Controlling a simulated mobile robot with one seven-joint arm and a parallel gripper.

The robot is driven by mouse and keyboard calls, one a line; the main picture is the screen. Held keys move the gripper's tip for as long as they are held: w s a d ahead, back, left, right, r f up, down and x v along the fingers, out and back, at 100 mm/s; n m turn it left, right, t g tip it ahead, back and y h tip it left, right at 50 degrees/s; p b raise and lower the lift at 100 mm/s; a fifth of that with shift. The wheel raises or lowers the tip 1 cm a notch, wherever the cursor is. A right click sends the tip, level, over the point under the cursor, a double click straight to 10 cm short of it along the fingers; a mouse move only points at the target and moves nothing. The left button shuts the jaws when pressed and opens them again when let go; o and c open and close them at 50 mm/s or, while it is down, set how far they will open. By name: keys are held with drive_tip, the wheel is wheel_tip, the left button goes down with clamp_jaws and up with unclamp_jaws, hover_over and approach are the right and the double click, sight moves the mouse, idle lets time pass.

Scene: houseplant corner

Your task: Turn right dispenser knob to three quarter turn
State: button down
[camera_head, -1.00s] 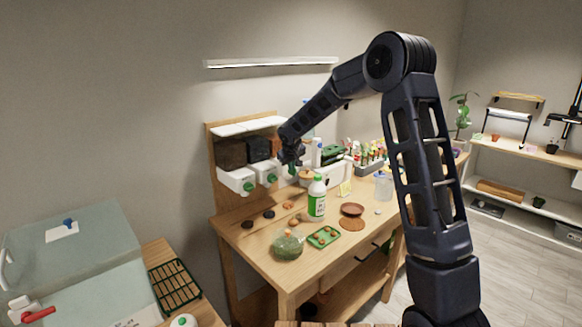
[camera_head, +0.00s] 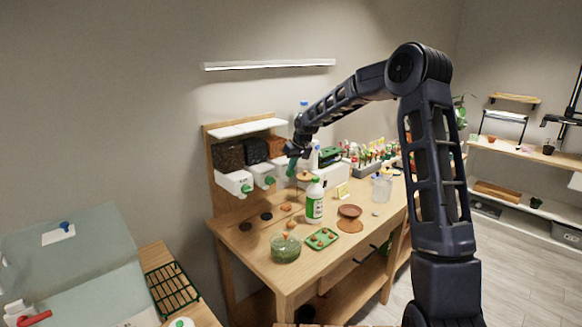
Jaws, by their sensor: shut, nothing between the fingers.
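Three dispensers hang on the wooden back panel of the bench. The left one is dark brown (camera_head: 230,157) with a green knob (camera_head: 246,188) on its white spout. The middle one is black (camera_head: 256,150) with a green knob (camera_head: 269,181). The right dispenser (camera_head: 275,147) holds orange-brown material and is partly covered by my gripper. My gripper (camera_head: 291,165) is shut and empty in front of the right dispenser's spout. Green shows at its fingertips; I cannot tell how much of this is the right knob, whether they touch, or the knob's angle.
A green-labelled white bottle (camera_head: 314,203), a glass bowl of green material (camera_head: 286,247), a green tray (camera_head: 321,238) and a terracotta dish (camera_head: 350,211) stand on the bench (camera_head: 262,262). A white caddy (camera_head: 333,175) and a spray bottle stand close right of my gripper.

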drive_tip(key=w+d+g+y, duration=0.1)
drive_tip(key=g+y, duration=0.1)
drive_tip(key=w+m+g+y, duration=0.1)
drive_tip(key=y, duration=0.1)
drive_tip(key=d+f+g+y, duration=0.1)
drive_tip(key=g+y, duration=0.1)
drive_tip(key=shift+w+d+f+m+g, duration=0.1)
drive_tip(key=shift+w+d+m+g, duration=0.2)
drive_tip(key=shift+w+d+m, duration=0.1)
drive_tip(key=shift+w+f, duration=0.1)
drive_tip(key=shift+f, duration=0.05)
idle(0.5)
idle(0.4)
